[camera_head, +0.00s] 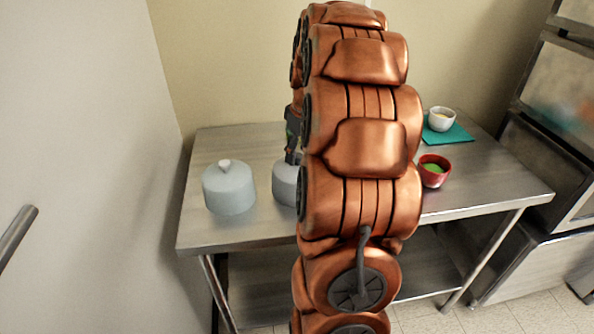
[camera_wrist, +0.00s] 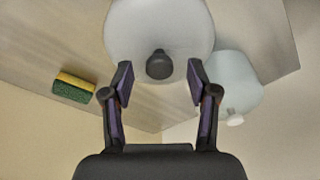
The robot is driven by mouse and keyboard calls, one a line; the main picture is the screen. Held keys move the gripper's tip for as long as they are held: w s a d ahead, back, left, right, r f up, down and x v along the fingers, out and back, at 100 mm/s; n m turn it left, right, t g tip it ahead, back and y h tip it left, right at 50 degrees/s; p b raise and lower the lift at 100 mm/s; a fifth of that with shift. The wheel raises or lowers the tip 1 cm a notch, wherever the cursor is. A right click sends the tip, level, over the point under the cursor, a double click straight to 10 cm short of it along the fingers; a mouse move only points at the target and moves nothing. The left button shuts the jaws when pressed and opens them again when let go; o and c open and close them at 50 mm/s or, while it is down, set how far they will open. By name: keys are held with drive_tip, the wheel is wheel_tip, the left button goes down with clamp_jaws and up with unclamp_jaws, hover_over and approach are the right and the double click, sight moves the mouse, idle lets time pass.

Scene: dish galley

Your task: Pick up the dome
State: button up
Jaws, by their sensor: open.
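Two pale grey, lidded-looking domes stand on the steel table. The left dome (camera_head: 229,190) has a light knob and is in full view; in the wrist view it lies at the right (camera_wrist: 232,85), beyond the right finger. The other dome (camera_head: 285,184) is partly hidden behind my arm; in the wrist view it fills the top middle (camera_wrist: 160,22), with a dark knob (camera_wrist: 159,64). My gripper (camera_wrist: 160,84) is open and empty, its fingertips either side of that dark knob in the picture. In the head view my gripper (camera_head: 293,142) is mostly hidden, just above this dome.
The steel table (camera_head: 215,236) stands against the wall. A green and yellow sponge (camera_wrist: 74,87) lies left in the wrist view. At the table's right are a red bowl (camera_head: 434,175) with green contents and a white bowl (camera_head: 441,120) on a teal mat (camera_head: 456,134).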

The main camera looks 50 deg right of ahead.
drive_tip(key=shift+w+f, duration=0.1)
drive_tip(key=shift+f, duration=0.4)
clamp_jaws()
idle(0.3)
